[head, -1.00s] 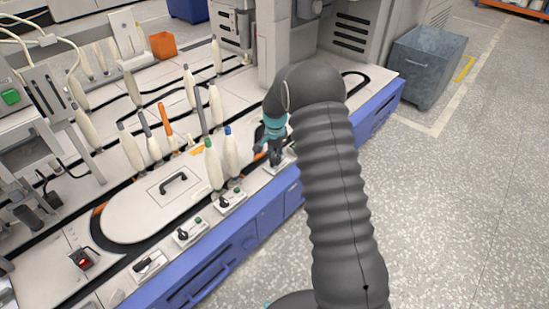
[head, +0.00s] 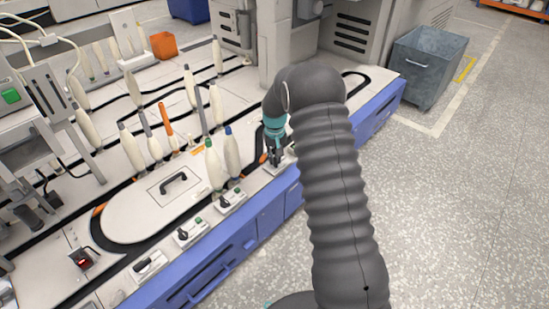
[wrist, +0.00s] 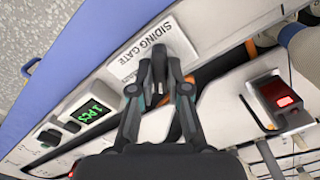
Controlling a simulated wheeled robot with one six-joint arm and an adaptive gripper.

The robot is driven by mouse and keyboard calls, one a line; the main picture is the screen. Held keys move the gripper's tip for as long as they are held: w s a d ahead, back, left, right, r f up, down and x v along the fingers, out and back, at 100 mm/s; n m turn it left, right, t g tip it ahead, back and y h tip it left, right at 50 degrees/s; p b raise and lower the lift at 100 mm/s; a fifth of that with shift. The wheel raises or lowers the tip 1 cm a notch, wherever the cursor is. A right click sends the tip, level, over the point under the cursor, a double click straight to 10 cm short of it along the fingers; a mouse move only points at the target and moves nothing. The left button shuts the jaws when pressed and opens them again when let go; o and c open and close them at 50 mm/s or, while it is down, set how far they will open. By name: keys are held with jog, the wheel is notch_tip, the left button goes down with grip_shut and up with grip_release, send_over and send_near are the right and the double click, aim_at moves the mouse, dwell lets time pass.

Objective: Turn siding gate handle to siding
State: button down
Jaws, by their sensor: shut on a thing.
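The siding gate handle (wrist: 159,62) is a small black lever on a light panel, and it shows between my fingertips in the wrist view. A white label (wrist: 155,50) reading "SIDING GATE" lies beside it, partly covered by the handle and fingers. My gripper (wrist: 160,88) is shut on the handle. In the head view my gripper (head: 273,158) is low at the machine's front edge, and the handle is hard to make out there. The smaller print on the label is partly hidden, so I cannot tell the handle's exact setting.
A green-lit counter (wrist: 90,112) and a red-lit box (wrist: 275,97) flank the handle. Upright bobbins (head: 231,152) stand close left of my gripper. Switch boxes (head: 190,233) line the front edge. The floor (head: 460,210) at right is clear.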

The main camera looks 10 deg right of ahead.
aim_at(275, 159)
jog(key=shift+s+n, duration=0.1)
jog(key=shift+n, duration=0.5)
jog(key=c, duration=1.1)
grip_release()
jog(key=shift+c, duration=0.2)
notch_tip(275, 159, up, 12)
